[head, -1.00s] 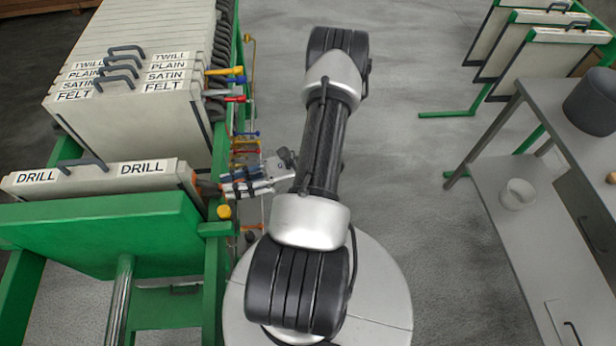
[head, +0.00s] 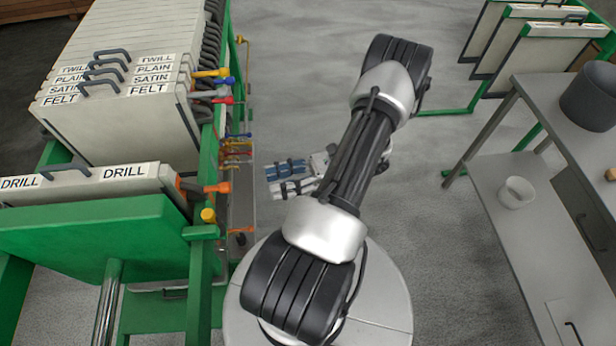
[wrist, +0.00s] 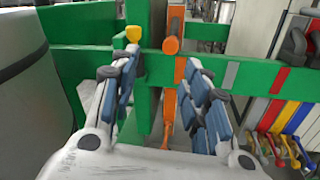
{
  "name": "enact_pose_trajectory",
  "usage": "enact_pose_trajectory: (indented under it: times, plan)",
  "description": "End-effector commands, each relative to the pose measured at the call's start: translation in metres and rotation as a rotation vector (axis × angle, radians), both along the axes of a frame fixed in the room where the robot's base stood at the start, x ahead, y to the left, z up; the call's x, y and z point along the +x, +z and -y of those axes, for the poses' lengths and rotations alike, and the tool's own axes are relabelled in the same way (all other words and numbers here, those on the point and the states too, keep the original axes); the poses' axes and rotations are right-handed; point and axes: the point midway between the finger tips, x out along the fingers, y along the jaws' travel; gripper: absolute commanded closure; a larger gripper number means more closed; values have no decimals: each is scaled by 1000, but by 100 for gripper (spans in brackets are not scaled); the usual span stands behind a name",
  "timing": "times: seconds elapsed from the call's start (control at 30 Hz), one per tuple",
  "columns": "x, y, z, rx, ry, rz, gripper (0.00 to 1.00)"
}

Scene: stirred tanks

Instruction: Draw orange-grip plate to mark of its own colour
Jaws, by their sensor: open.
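The DRILL plate (head: 90,190) stands upright beside the green end block, apart from the other plates. Its orange grip (head: 207,188) sticks out to the right over the green rail. In the wrist view the orange grip (wrist: 171,46) is seen nearly end-on above the rail. An orange mark (wrist: 180,70) is on the rail face, just below and slightly right of the grip. My gripper (head: 267,181) is open and empty, to the right of the grip with a clear gap. In the wrist view its fingers (wrist: 163,75) flank the grip's line.
TWILL, PLAIN, SATIN and FELT plates (head: 115,125) stand stacked farther back, with yellow, blue, grey and red grips. Grey (wrist: 231,75) and red (wrist: 279,80) marks are on the rail. A yellow knob (head: 208,215) sits near the orange grip. A grey bench (head: 560,190) is at right.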

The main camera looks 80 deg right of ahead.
Motion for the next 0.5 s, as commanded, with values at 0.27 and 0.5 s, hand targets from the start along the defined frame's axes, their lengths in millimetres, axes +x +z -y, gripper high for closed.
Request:
enact_pose_trajectory:
  times: [0.27,0.5]
  plan:
    - [-19,0,8,0,-6,1,57]
    - [-35,0,14,1,-7,1,57]
